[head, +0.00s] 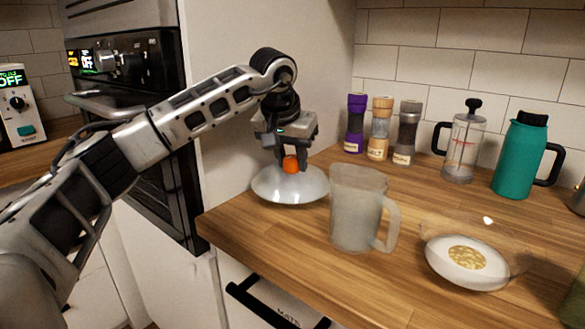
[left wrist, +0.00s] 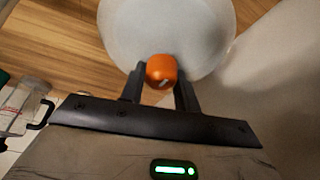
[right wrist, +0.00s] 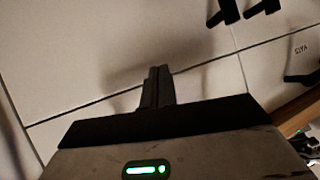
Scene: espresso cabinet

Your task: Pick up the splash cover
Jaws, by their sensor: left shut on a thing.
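The splash cover (head: 290,187) is a translucent pale dome with an orange knob (head: 290,165) on top. It is at the counter's left end, beside the pitcher; I cannot tell whether its rim touches the wood. My left gripper (head: 288,160) is above it, shut on the orange knob. In the left wrist view the knob (left wrist: 161,71) sits between the two fingers, with the dome (left wrist: 165,30) beyond. My right gripper (right wrist: 158,85) shows only in the right wrist view, its fingers together and empty in front of pale cabinet fronts.
A translucent pitcher (head: 357,208) stands just right of the cover. A glass bowl (head: 470,258) with pale contents is at the front right. Several grinders (head: 380,128), a French press (head: 465,145) and a teal jug (head: 520,155) line the back. An oven (head: 130,90) is at left.

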